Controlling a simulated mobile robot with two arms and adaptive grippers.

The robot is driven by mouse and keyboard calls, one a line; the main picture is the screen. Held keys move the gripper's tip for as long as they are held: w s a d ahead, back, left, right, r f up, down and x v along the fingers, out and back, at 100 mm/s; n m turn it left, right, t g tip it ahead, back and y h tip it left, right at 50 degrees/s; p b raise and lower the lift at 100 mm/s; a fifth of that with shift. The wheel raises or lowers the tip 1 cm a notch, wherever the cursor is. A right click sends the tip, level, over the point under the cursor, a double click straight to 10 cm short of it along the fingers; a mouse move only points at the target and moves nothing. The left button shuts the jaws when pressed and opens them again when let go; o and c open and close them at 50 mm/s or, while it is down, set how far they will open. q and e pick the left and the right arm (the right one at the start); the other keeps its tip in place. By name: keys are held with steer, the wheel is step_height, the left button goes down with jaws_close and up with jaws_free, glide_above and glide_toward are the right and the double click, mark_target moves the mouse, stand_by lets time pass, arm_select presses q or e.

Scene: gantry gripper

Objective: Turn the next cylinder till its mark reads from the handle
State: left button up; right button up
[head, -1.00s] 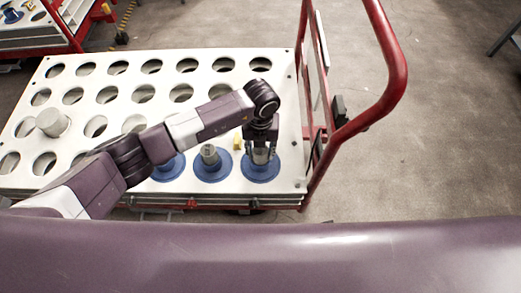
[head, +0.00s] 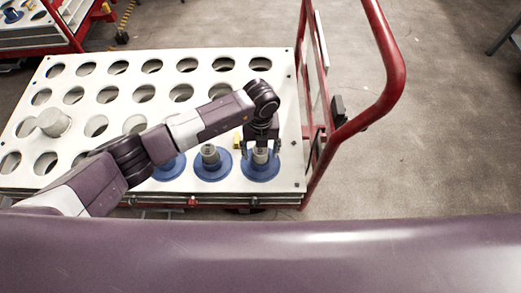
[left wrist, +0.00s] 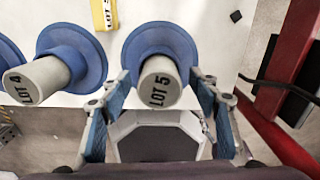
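A grey cylinder marked "LOT 5" (left wrist: 161,84) stands on a blue flanged base at the tray's front right corner. It also shows in the head view (head: 260,156). Its mark runs bottom to top in the left wrist view, letter bottoms toward the handle side. My left gripper (head: 261,146) is over it, open, a finger on each side with gaps. My right gripper is not in view.
The white tray (head: 287,100) has rows of round holes, mostly empty. A plain grey cylinder (head: 54,122) sits at its left. The cart's red handle (head: 393,75) rises on the right. A yellow label block (left wrist: 105,14) lies behind the cylinders.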

arm_select(q)
step_height(320, 180, up, 12)
stand_by(0.6)
